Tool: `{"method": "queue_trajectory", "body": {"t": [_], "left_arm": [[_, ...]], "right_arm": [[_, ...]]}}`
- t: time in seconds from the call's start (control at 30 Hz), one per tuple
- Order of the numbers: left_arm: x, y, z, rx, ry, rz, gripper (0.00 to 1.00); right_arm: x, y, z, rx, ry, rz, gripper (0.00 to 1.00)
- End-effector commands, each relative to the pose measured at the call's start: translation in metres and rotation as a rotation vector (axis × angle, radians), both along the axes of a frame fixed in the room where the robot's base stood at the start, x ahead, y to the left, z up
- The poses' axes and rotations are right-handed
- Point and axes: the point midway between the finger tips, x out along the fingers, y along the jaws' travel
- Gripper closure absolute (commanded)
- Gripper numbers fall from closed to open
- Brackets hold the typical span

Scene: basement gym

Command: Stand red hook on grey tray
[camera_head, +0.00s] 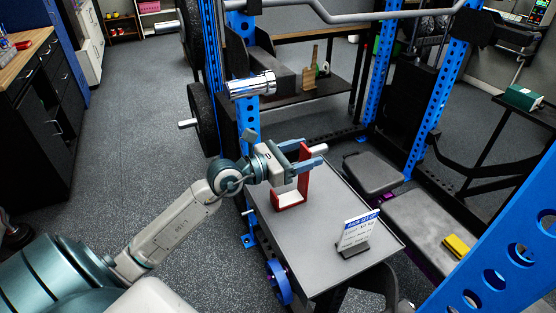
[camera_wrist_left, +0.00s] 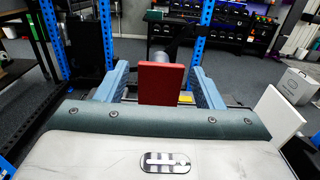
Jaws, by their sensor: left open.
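The red hook (camera_head: 304,174) stands upright on the grey tray (camera_head: 336,209), towards its far left part, with its short foot at the bottom. My left gripper (camera_head: 308,155) is at the hook's upper part, with its blue fingers apart on either side of it. In the left wrist view, the red hook (camera_wrist_left: 161,83) shows between the two open fingers (camera_wrist_left: 161,88), with a gap on each side. My right gripper is not in view.
A small sign card (camera_head: 357,232) stands on the tray's right part. Blue rack posts (camera_head: 384,70) and a bench (camera_head: 425,225) with a yellow block (camera_head: 456,246) are around the tray. The tray's middle is clear.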

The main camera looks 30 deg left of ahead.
Motion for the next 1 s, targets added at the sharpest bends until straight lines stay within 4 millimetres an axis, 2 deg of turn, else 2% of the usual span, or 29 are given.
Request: {"method": "queue_trajectory", "body": {"t": [0.47, 0.7, 1.0], "left_arm": [[-0.047, 0.027, 0.0, 0.005, 0.005, -0.004, 0.39], [-0.07, 0.041, 0.002, 0.005, 0.008, -0.003, 0.39], [-0.092, 0.053, 0.001, 0.001, 0.006, -0.003, 0.39]], "right_arm": [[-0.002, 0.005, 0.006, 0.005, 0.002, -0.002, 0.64], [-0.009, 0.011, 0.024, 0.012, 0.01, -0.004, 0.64], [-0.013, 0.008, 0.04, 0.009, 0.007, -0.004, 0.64]]}}
